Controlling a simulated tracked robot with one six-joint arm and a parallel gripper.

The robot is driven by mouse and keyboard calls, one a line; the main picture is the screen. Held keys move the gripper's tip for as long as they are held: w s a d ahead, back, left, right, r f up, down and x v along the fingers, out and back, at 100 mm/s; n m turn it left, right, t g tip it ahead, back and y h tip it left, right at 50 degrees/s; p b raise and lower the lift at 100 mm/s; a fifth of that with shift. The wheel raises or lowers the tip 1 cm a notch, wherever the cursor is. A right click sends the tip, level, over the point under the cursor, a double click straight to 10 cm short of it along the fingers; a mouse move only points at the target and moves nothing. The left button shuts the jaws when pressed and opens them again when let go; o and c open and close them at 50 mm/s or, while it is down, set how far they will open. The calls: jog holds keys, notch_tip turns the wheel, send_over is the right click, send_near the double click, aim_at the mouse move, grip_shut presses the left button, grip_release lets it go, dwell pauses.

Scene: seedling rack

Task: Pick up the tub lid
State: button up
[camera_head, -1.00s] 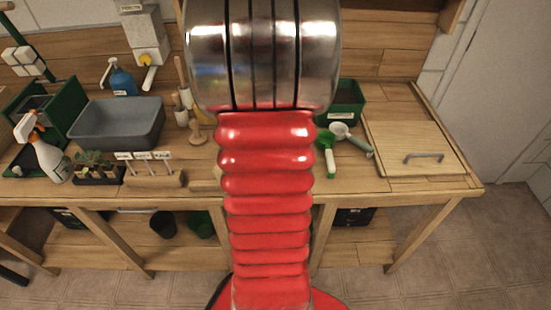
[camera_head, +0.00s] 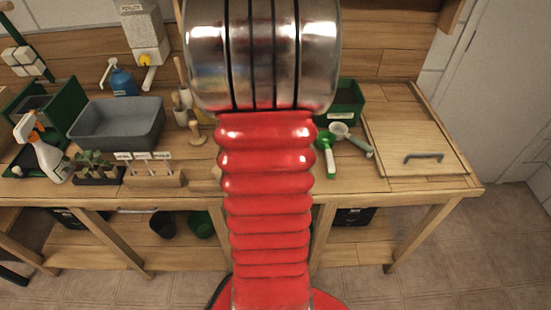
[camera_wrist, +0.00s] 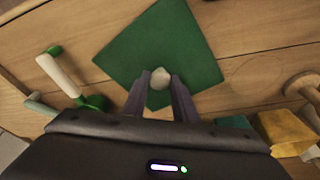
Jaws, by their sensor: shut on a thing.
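The tub lid (camera_wrist: 190,40) is a flat green square with a pale round knob (camera_wrist: 160,78), seen in the wrist view over the wooden bench. My gripper (camera_wrist: 160,88) is shut on the knob, with one dark finger on each side of it. I cannot tell whether the lid rests on the bench or is raised a little. In the head view my red and silver arm hides the lid and the gripper.
A green-and-white hand tool (camera_wrist: 62,75) lies left of the lid. A wooden dibber-like piece (camera_wrist: 302,86) and a yellow block (camera_wrist: 283,130) are to the right. In the head view, a dark green tub (camera_head: 345,104) and a grey basin (camera_head: 117,124) stand on the bench.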

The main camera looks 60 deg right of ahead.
grip_shut()
notch_tip(320, 180, up, 10)
dwell(0.6)
dwell(0.5)
